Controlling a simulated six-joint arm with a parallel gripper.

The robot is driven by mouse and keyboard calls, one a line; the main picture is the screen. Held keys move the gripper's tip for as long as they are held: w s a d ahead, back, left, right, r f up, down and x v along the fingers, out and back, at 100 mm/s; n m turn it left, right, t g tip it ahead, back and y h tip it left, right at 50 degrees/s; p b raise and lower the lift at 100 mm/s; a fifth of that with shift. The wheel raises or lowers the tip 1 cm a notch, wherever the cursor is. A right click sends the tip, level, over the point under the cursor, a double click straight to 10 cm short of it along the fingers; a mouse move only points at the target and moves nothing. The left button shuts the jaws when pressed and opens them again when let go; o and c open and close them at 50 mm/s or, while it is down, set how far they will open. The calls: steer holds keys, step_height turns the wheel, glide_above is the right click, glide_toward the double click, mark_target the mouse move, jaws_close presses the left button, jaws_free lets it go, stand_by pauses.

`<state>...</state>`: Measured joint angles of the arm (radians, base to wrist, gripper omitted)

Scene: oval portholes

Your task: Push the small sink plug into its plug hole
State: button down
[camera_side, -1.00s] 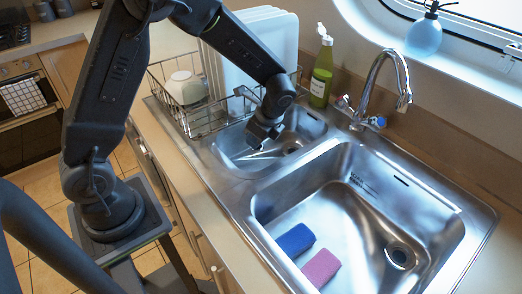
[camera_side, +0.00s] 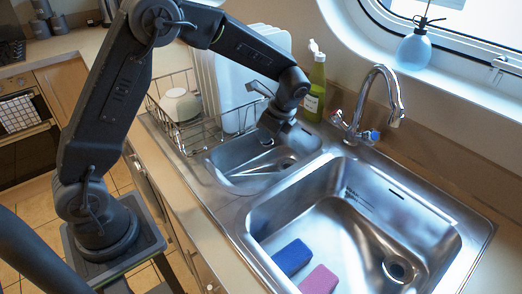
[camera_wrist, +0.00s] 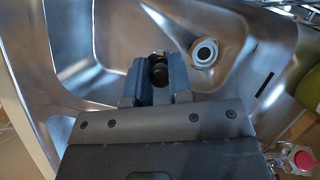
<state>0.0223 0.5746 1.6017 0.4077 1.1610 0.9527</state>
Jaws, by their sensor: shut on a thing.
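My gripper (camera_side: 268,138) is above the small sink basin (camera_side: 228,162), pointing down. In the wrist view my gripper (camera_wrist: 161,80) is shut on the small dark plug (camera_wrist: 159,72), which sits between the two fingers. In the side view the plug is barely visible under the fingers. The round plug hole (camera_wrist: 204,52), with a pale metal ring, is open in the basin floor. In the wrist view it lies to the upper right of the fingers. In the side view the plug hole (camera_side: 287,161) is below and right of my gripper. The plug is apart from the hole.
A dish rack (camera_side: 190,125) with a white bowl (camera_side: 180,104) and white boards (camera_side: 235,75) stands behind the basin. A green bottle (camera_side: 315,88) and the tap (camera_side: 372,105) are to the right. The large basin holds blue (camera_side: 292,257) and pink (camera_side: 319,280) sponges.

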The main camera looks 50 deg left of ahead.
steer(key=w+r, duration=0.8)
steer(key=w, duration=0.1)
steer(key=shift+s+d+f, duration=0.1)
steer(key=shift+s+f, duration=0.05)
steer(key=shift+f, duration=5.2)
steer(key=shift+s+f, duration=0.1)
steer(key=shift+f, duration=5.2)
steer(key=shift+f, duration=0.2)
steer(key=c, duration=1)
jaws_free()
steer(key=shift+o, duration=0.6)
steer(key=o, duration=0.4)
